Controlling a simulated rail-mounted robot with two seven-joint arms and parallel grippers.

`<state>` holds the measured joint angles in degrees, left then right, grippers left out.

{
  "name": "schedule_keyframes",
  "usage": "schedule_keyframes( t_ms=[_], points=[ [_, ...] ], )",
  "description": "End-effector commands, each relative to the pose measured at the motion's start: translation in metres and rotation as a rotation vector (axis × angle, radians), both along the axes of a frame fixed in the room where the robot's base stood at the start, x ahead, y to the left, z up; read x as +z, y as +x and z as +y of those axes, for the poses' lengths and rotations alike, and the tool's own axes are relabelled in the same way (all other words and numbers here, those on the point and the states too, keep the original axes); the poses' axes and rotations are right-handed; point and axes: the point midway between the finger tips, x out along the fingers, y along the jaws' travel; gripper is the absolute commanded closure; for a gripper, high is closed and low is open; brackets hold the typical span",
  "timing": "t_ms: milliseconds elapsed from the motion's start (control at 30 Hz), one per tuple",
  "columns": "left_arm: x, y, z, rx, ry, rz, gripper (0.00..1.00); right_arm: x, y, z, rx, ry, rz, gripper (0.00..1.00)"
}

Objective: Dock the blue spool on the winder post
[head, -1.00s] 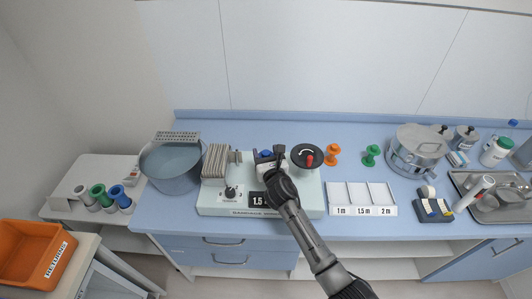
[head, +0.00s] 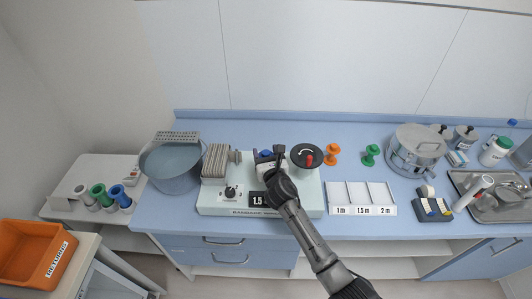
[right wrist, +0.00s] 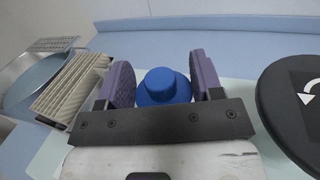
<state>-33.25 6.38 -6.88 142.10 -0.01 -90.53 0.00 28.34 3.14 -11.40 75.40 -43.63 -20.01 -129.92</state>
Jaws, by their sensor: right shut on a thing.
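The blue spool (head: 265,153) is at the back of the pale winder machine (head: 210,208), partly hidden by my right gripper. In the right wrist view the spool's round blue knob (right wrist: 163,86) shows between the two purple finger pads. My right gripper (head: 268,157) is shut on the spool; it also shows in the right wrist view (right wrist: 163,95). The winder post is hidden, and I cannot tell whether the spool is on it. My left gripper is not in view.
A black crank disc (head: 307,153) with a red knob stands close right of my gripper. A folded beige stack (head: 216,162) is on the machine's left. An orange spool (head: 332,154) and a green spool (head: 371,154) stand behind a white tray (head: 361,211).

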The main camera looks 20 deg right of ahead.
Motion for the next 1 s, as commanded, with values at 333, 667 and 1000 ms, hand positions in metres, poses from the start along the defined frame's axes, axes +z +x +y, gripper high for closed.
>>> schedule_keyframes(
  t_ms=[333, 667, 1000],
  points=[
    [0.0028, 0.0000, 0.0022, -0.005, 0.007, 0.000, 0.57, 0.0010, 0.0000, 0.0004, 0.001, -0.002, 0.000, 0.63],
    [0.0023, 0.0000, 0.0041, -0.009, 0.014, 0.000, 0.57, 0.0001, 0.0000, 0.0005, 0.000, 0.000, -0.001, 0.63],
    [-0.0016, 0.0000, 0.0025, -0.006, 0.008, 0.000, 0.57, -0.0047, 0.0000, 0.0005, 0.000, 0.000, 0.000, 0.63]
  ],
)
